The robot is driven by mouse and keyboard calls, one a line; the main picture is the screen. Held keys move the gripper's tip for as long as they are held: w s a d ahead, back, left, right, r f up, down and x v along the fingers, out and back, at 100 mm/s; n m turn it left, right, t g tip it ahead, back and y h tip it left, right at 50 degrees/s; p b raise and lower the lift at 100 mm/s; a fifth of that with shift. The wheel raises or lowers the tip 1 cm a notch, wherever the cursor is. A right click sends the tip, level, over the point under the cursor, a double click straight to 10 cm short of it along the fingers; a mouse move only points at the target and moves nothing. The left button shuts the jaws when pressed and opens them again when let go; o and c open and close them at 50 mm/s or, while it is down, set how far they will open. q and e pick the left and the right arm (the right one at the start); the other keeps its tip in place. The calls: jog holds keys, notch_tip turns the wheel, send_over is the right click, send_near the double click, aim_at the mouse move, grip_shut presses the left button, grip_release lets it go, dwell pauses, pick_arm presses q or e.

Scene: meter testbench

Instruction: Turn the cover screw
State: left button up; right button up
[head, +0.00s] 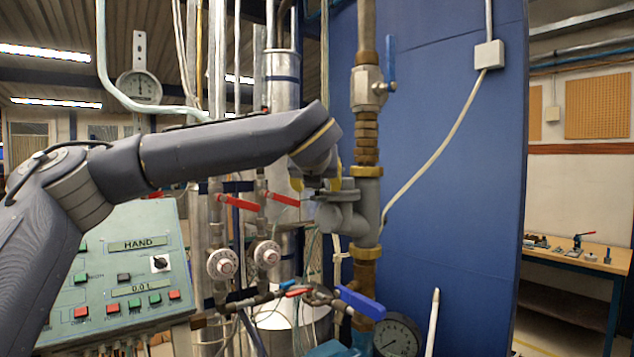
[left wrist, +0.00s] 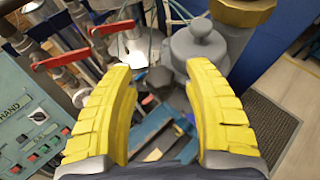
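A grey cover with a round knob (left wrist: 198,42), which looks like the cover screw, shows at the top of the left wrist view. It belongs to a grey meter fitting on the vertical pipe, seen in the head view (head: 367,205). My left gripper (head: 317,184) is just above and left of this fitting, with its arm coming in from the left. In the left wrist view its yellow fingers (left wrist: 156,70) are spread wide with nothing between them. The knob lies beyond the right fingertip, apart from it as far as I can tell. My right gripper is not in view.
Red-handled valves (head: 238,203) and two white dials (head: 222,264) stand left of the fitting. A blue lever (head: 360,303) and a pressure gauge (head: 397,337) are below it. A green control panel (head: 125,280) is at lower left. A blue wall (head: 455,150) stands behind.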

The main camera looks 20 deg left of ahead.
pick_arm(q)
jog(key=v, duration=1.2)
jog(key=shift+w, duration=0.1)
